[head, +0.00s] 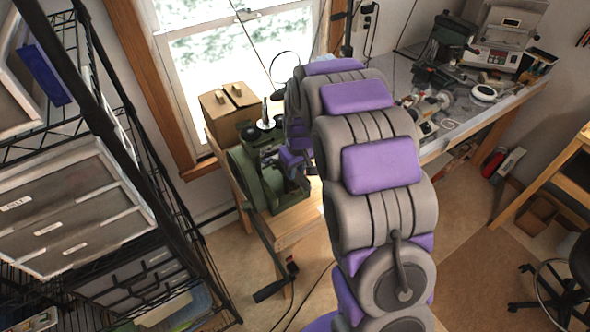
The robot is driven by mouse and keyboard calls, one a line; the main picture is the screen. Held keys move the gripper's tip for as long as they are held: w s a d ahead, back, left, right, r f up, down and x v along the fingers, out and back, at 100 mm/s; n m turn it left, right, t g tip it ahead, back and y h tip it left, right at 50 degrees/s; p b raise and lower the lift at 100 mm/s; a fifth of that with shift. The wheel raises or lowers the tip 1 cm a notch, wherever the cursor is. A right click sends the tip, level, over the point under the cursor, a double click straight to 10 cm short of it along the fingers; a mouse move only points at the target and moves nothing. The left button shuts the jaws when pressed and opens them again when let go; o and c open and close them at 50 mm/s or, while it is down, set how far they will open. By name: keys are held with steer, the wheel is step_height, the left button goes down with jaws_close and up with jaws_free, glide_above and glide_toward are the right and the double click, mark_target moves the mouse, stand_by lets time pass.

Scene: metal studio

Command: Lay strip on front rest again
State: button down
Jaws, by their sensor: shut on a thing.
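A green rolling mill (243,168) stands on a wooden stand in the middle of the head view. Its long dark crank (262,235) hangs down at the front, with a black grip at its lower end. My gripper (292,162) is small and partly hidden behind my purple and grey arm, close to the mill's right side. It is shut on the strip. The strip is too small and covered to make out clearly, and so is the front rest. I cannot tell whether they touch.
A wooden stand (283,232) carries the mill, with a cardboard box (229,107) behind. A wire shelf with drawers (72,205) fills the left. A cluttered workbench (467,122) runs along the right wall. A stool (560,292) stands at lower right. Open floor lies between.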

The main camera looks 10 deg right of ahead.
mark_target(285, 173)
steer(key=shift+w+a+f, duration=0.1)
steer(key=shift+w, duration=0.05)
steer(key=shift+w+a+f, duration=0.15)
steer(key=shift+w+a, duration=0.05)
steer(key=shift+a, duration=0.25)
steer(key=shift+w+a+f, duration=0.15)
steer(key=shift+w+a, duration=0.05)
steer(key=shift+a, duration=0.2)
steer(key=shift+w+d+f, duration=0.1)
steer(key=shift+w+f, duration=0.2)
steer(key=shift+w, duration=0.2)
steer(key=shift+w+d+f, duration=0.1)
steer(key=shift+w+f, duration=0.15)
steer(key=shift+w, duration=0.2)
steer(key=shift+w+a+f, duration=0.1)
steer(key=shift+w+f, duration=0.15)
steer(key=shift+f, duration=0.05)
steer(key=shift+w+a+f, duration=0.4)
steer(key=shift+a+f, duration=0.1)
steer(key=shift+a, duration=0.2)
steer(key=shift+d, duration=0.45)
steer(key=shift+a+f, duration=0.2)
steer(key=shift+a, duration=0.15)
steer(key=shift+d+f, duration=0.15)
steer(key=shift+d, duration=0.05)
